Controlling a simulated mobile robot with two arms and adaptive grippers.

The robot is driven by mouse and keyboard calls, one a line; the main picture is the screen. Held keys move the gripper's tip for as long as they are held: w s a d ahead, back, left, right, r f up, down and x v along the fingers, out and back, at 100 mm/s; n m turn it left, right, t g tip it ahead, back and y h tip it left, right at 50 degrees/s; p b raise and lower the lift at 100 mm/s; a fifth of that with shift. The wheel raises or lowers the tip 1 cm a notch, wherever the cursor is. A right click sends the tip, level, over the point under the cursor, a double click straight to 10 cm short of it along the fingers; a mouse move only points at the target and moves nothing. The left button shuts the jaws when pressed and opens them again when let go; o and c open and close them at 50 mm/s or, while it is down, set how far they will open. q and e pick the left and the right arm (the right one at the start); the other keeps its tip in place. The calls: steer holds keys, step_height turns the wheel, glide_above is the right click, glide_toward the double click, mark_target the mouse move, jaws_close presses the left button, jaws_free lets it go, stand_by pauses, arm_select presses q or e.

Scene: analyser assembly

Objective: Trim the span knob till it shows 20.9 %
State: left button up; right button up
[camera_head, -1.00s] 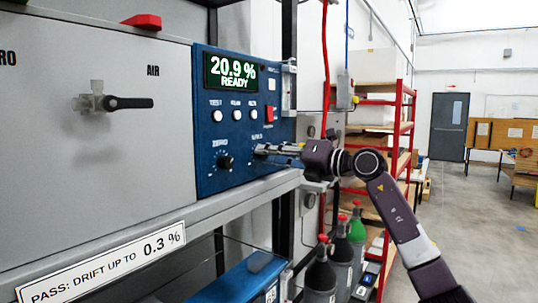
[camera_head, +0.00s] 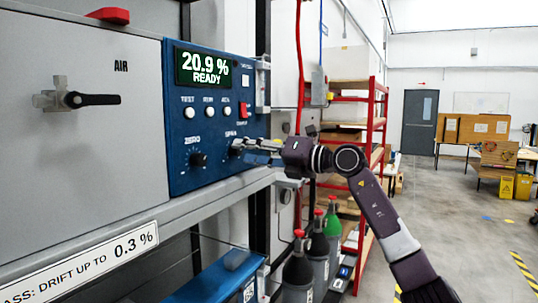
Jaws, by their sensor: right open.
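The blue analyser panel (camera_head: 215,165) stands at the middle left, and its display (camera_head: 203,69) reads "20.9 % READY". The span knob (camera_head: 236,146) is at the panel's lower right, under the label "SPAN", partly hidden by my right gripper (camera_head: 245,147). The right gripper comes from the right with its fingers open at the span knob; whether they touch it I cannot tell. The zero knob (camera_head: 198,159) is to the left of it, clear of the gripper. My left gripper is not in view.
A valve with a black lever (camera_head: 92,99) is on the grey cabinet at left. The shelf edge bears a label (camera_head: 85,268) about drift up to 0.3 %. Gas cylinders (camera_head: 298,275) and a red rack (camera_head: 372,130) stand at right. The floor beyond is open.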

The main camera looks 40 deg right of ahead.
steer(key=v, duration=1)
steer(key=shift+s+d, duration=0.15)
stand_by(0.4)
